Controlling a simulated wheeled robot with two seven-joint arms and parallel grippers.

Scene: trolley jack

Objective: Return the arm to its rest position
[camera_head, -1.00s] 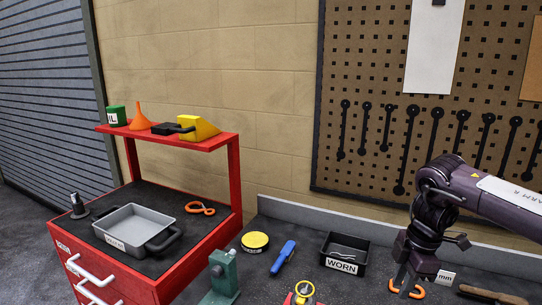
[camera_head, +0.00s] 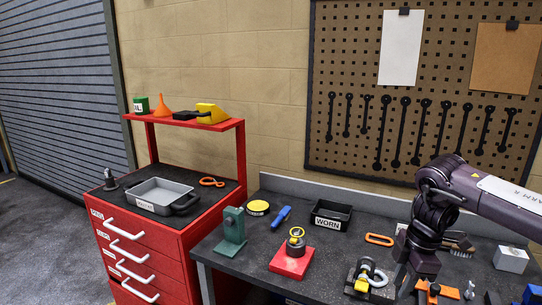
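My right arm (camera_head: 500,200) comes in from the right edge with its forearm raised over the workbench. My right gripper (camera_head: 414,285) points down above the front right part of the bench. Its dark fingers look apart, with nothing seen between them, though they blend with the dark bench top. An orange loop (camera_head: 380,240) lies on the bench to the left of my wrist. A round fitting with a yellow part (camera_head: 362,286) lies to the left of the fingers. My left arm and gripper are not in view.
The workbench (camera_head: 250,255) holds a green stand (camera_head: 232,228), a red block with a yellow ring (camera_head: 292,262), a WORN tray (camera_head: 331,216) and a white box (camera_head: 510,260). Orange pieces (camera_head: 437,291) lie near my gripper. A red tool cabinet (camera_head: 150,255) stands left.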

